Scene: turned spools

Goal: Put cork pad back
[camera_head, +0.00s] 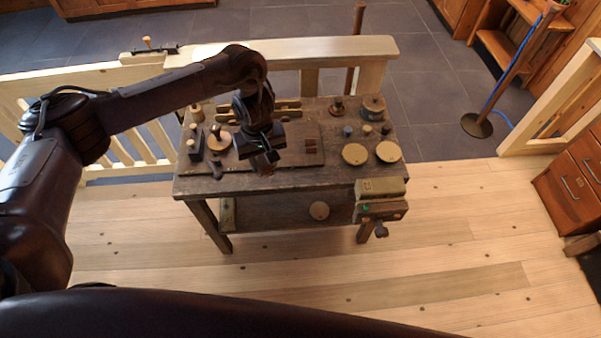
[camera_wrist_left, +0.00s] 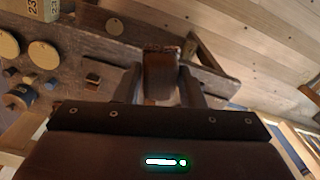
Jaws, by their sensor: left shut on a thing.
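My left gripper (camera_head: 263,158) is over the front middle of the dark workbench (camera_head: 290,180). It is shut on a brown, block-like piece, which looks to be the cork pad (camera_wrist_left: 161,75); its far end is rough and speckled. In the left wrist view the piece sits between the two fingers of my left gripper (camera_wrist_left: 160,88), with bench wood beyond it. Whether it touches the bench cannot be told. My right gripper is not in view.
Two round tan discs (camera_head: 355,154) (camera_head: 388,151), small pegs and a round tin (camera_head: 373,107) are on the right of the bench. A spindle on a disc (camera_head: 218,140) and a dark block (camera_head: 195,144) stand at the left.

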